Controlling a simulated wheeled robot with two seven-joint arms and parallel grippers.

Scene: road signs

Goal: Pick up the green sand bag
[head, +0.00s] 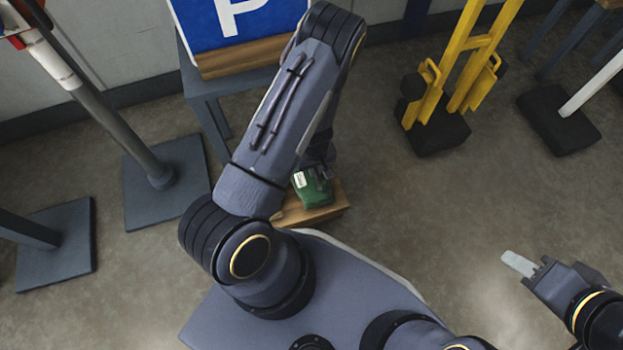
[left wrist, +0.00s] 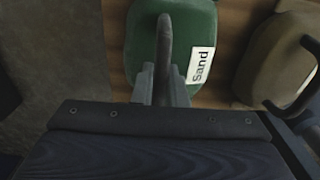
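The green sand bag (head: 314,190) is on a wooden surface below my left forearm, partly covered by my left gripper (head: 318,172). In the left wrist view the green sand bag (left wrist: 140,38) has a white "Sand" label and a dark upright handle. The fingers of my left gripper (left wrist: 162,82) lie close on both sides of this handle and look shut on it. Whether the bag is clear of the wood cannot be told. My right gripper (head: 520,264) is at the lower right, away from the bag, over bare floor; its finger gap cannot be made out.
A tan bag (left wrist: 268,58) with a dark handle sits right of the green one on the wood (left wrist: 222,45). A blue parking sign (head: 235,22) stands on a table behind. Sign posts with dark bases (head: 185,160) are left; a yellow stand (head: 465,60) is right. The middle floor is clear.

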